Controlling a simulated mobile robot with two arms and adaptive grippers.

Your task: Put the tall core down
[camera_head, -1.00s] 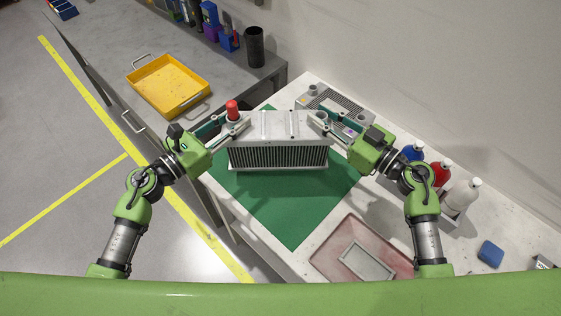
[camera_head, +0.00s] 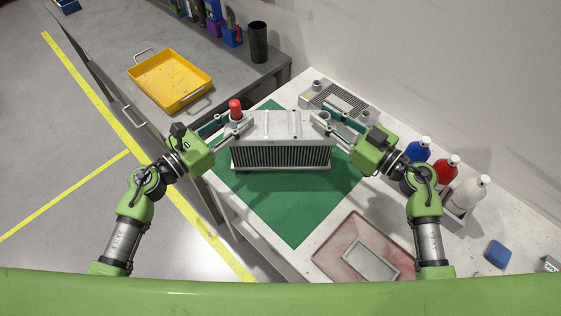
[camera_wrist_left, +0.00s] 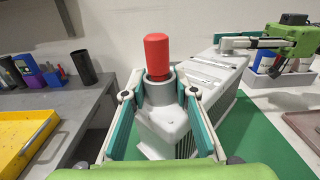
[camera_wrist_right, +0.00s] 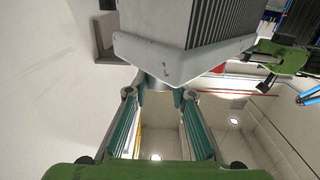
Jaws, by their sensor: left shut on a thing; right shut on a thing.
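The tall core (camera_head: 281,155) is a grey finned block with a pale top tank, seen over the green mat (camera_head: 295,215) in the head view. My left gripper (camera_head: 238,122) is shut on its left end, at the grey neck under a red cap (camera_head: 235,108). The left wrist view shows the red cap (camera_wrist_left: 157,55) standing between the fingers. My right gripper (camera_head: 322,120) is shut on the right end; the right wrist view shows its fingers at a round neck (camera_wrist_right: 157,84) beside the core (camera_wrist_right: 190,30). Whether the core's underside touches the mat is hidden.
A second grey finned part (camera_head: 338,101) lies behind on the white table. A reddish tray (camera_head: 335,262) is at the front right. Blue, red and white bottles (camera_head: 468,192) stand at the right. A yellow tray (camera_head: 150,88) sits on the grey bench. The mat's front is clear.

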